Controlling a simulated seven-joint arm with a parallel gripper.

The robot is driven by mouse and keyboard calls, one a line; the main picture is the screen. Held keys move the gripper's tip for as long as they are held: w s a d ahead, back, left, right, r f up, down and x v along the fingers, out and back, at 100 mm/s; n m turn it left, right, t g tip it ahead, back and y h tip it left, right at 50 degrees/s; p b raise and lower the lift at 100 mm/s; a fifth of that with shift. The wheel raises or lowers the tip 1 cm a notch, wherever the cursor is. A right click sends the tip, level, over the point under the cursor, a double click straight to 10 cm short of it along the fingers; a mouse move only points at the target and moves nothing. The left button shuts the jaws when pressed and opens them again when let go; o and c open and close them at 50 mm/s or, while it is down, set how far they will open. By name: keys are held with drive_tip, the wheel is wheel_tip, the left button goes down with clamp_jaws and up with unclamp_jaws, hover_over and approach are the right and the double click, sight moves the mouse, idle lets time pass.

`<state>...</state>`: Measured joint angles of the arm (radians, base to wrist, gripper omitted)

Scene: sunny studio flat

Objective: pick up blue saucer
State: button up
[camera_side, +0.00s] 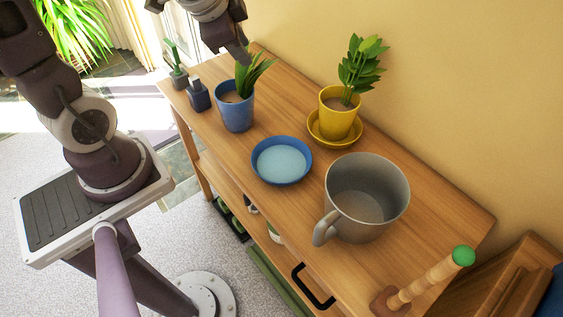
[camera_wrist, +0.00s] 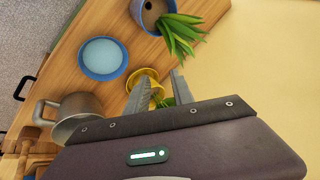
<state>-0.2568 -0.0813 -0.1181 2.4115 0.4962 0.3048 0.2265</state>
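The blue saucer (camera_side: 282,162) lies flat and empty on the wooden table, with a darker blue rim and a pale blue inside. In the wrist view the saucer (camera_wrist: 102,58) is left of my fingers and fully visible. My gripper (camera_side: 240,52) is up at the top of the side view, near the leaves of the plant in the blue pot, away from the saucer. In the wrist view my gripper (camera_wrist: 160,80) has its two fingers apart with nothing held between them.
A blue pot (camera_side: 235,110) with a plant stands left of the saucer. A yellow pot (camera_side: 338,118) on a yellow saucer (camera_side: 317,133) stands behind it. A large grey mug (camera_side: 352,228) is close at right.

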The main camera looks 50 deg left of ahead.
drive_tip(key=w+d+f+m+h, duration=0.2)
drive_tip(key=w+f+m+h, duration=0.15)
drive_tip(key=f, duration=0.45)
drive_tip(key=w+d+f+m+h, duration=0.1)
drive_tip(key=w+f+m+h, duration=0.2)
drive_tip(key=f, duration=0.5)
drive_tip(key=s+d+f+m+h, duration=0.3)
drive_tip(key=d+f+h, duration=0.1)
drive_tip(key=d+h, duration=0.25)
drive_tip(key=s+a+f+t, duration=0.1)
drive_tip(key=s, duration=0.2)
drive_tip(key=s+a+f, duration=0.1)
drive_tip(key=s+f, duration=0.1)
drive_tip(key=s, duration=0.1)
drive_tip(key=s+a+f+n+t, duration=0.1)
drive_tip(key=s+f, duration=0.1)
drive_tip(key=s, duration=0.2)
drive_tip(key=shift+a+t+h, duration=0.1)
drive_tip(key=shift+t+h, duration=0.2)
drive_tip(key=x, duration=0.7)
drive_tip(key=shift+s+f, duration=0.15)
drive_tip(key=shift+s, duration=0.2)
clamp_jaws()
